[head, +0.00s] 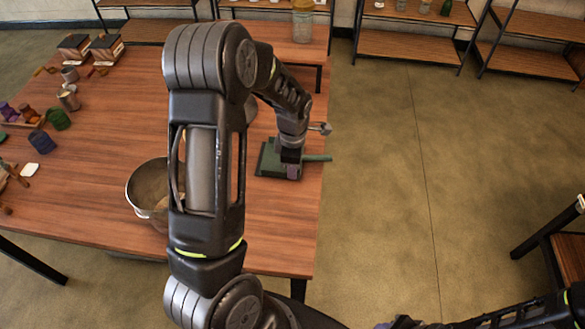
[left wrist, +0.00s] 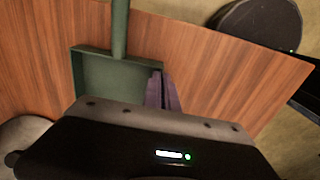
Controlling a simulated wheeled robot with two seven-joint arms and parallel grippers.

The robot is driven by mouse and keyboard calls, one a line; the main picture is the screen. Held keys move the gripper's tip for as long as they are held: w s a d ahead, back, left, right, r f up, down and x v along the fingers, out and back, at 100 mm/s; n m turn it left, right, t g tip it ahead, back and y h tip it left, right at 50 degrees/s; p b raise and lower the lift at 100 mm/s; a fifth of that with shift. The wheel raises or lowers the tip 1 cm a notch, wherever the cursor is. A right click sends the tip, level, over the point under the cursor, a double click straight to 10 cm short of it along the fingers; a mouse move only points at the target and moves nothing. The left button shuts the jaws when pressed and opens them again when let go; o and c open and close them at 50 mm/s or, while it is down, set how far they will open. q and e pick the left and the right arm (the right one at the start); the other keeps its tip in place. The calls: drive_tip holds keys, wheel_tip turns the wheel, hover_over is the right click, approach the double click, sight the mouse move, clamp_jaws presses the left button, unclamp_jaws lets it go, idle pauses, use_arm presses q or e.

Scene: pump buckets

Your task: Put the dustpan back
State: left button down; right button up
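The green dustpan (head: 268,162) is at the right side of the wooden table, with its handle pointing right past the table edge. In the left wrist view the dustpan (left wrist: 105,85) shows its tray, with the handle running up out of the frame. My left gripper (head: 292,173) is at the near right part of the dustpan. Its purple fingers (left wrist: 161,90) are close together at the tray's side wall and appear shut on it. Whether the dustpan is lifted off the table is hard to tell. My right gripper (head: 386,325) is mostly cut off at the bottom edge.
A metal bucket (head: 146,190) stands on the table (head: 110,140), partly behind my left arm. Cups, small purple and green items and dark boxes (head: 106,46) lie on the left. Shelves (head: 410,45) line the back wall.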

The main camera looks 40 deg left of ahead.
use_arm(q)
drive_tip(key=shift+f, duration=0.1)
drive_tip(key=c, duration=2.1)
unclamp_jaws()
drive_tip(key=shift+f, duration=0.1)
drive_tip(key=shift+c, duration=0.2)
drive_tip(key=o, duration=0.5)
drive_tip(key=shift+c, duration=0.2)
wheel_tip(320, 180, up, 12)
drive_tip(key=b, duration=0.1)
drive_tip(key=shift+r, duration=0.25)
